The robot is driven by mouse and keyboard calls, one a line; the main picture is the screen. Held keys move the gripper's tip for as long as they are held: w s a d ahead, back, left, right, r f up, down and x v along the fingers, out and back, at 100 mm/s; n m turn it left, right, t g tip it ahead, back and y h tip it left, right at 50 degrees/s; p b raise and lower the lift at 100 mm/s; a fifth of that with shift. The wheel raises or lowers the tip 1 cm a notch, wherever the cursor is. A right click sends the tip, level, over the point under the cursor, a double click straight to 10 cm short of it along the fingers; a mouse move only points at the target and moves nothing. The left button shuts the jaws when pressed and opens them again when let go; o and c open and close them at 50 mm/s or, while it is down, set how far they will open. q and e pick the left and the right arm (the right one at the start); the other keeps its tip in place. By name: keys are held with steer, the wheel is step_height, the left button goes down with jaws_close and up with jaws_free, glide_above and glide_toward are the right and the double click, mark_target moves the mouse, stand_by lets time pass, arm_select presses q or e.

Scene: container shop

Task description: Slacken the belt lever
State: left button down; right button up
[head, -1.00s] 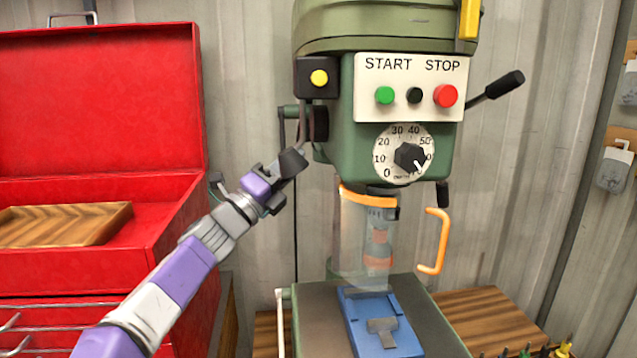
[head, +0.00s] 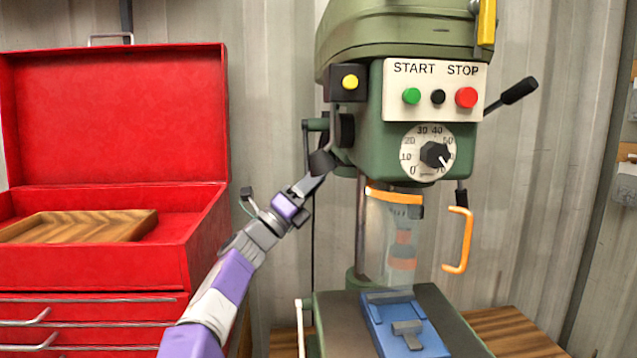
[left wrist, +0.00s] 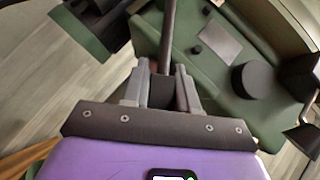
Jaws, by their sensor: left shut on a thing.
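The green drill press (head: 376,140) stands in the middle of the head view. On its left side, below the yellow button, the belt lever (head: 335,138) hangs downward with a dark knob (head: 320,163) at its end. My left gripper (head: 312,178) reaches up from the lower left and is shut on this knob. In the left wrist view the dark knob (left wrist: 161,92) sits between the two grey fingers, and the lever's rod (left wrist: 167,40) runs away from it. The fingers partly hide the knob. My right gripper is not in view.
An open red toolbox (head: 120,125) with a wooden tray (head: 85,226) stands at the left. The drill's front has green and red buttons, a dial (head: 428,152), a clear guard and a blue vise (head: 402,325). A black-knobbed handle (head: 512,93) sticks out at the right.

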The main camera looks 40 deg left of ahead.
arm_select(q)
steer(key=shift+a, duration=0.1)
steer(key=c, duration=1)
jaws_free()
steer(key=shift+a, duration=0.1)
steer(key=shift+o, duration=0.2)
